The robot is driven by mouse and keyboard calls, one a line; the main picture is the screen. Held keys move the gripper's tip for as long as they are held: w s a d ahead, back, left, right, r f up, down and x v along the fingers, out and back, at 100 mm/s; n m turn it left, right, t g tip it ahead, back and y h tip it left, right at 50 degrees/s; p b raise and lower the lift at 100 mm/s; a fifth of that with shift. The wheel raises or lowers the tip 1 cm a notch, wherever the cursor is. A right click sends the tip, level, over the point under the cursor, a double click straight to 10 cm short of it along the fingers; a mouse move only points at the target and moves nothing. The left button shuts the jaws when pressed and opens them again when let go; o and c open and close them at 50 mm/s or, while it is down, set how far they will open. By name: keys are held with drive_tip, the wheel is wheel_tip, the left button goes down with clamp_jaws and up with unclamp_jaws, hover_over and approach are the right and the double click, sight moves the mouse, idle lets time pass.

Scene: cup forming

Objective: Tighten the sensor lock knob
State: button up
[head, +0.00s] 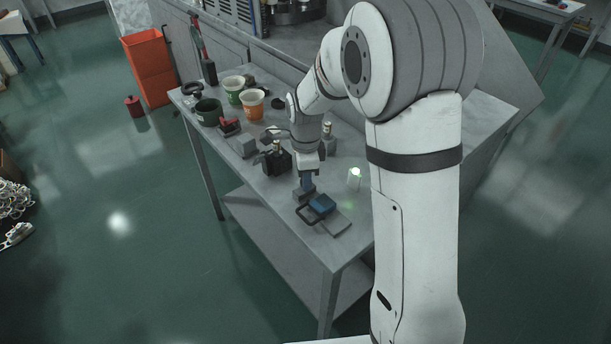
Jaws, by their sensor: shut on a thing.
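My gripper (307,182) points down at the front part of the grey workbench (270,212). Its jaws are shut on a small part at the top of a grey block (303,194). I take this part to be the sensor lock knob, but the fingers hide it and its shape cannot be made out. I cannot tell how far the knob is turned.
A black box-like fixture (276,162) stands close left of my gripper. A small pale lit cylinder (354,178) stands to the right. Green, orange and dark tubs (252,104) and a red-topped tool (229,127) are farther back. An orange bin (148,66) stands on the floor.

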drive_tip(key=o, duration=1)
drive_tip(key=shift+r, duration=0.15)
wheel_tip(320, 180, up, 8)
drive_tip(key=shift+f, duration=0.2)
drive_tip(key=s+d+r+n+t, duration=0.1)
drive_tip(key=s+d+r+n, duration=0.1)
drive_tip(key=s+d+n, duration=0.3)
drive_tip(key=s+d+r+n+t, duration=0.1)
drive_tip(key=s+d+n, duration=0.3)
drive_tip(key=s+n, duration=0.8)
drive_tip(key=s+r, duration=0.1)
drive_tip(key=s, duration=0.4)
drive_tip(key=shift+s+d+t, duration=0.2)
drive_tip(key=shift+d+t, duration=0.1)
drive_tip(key=shift+d, duration=0.05)
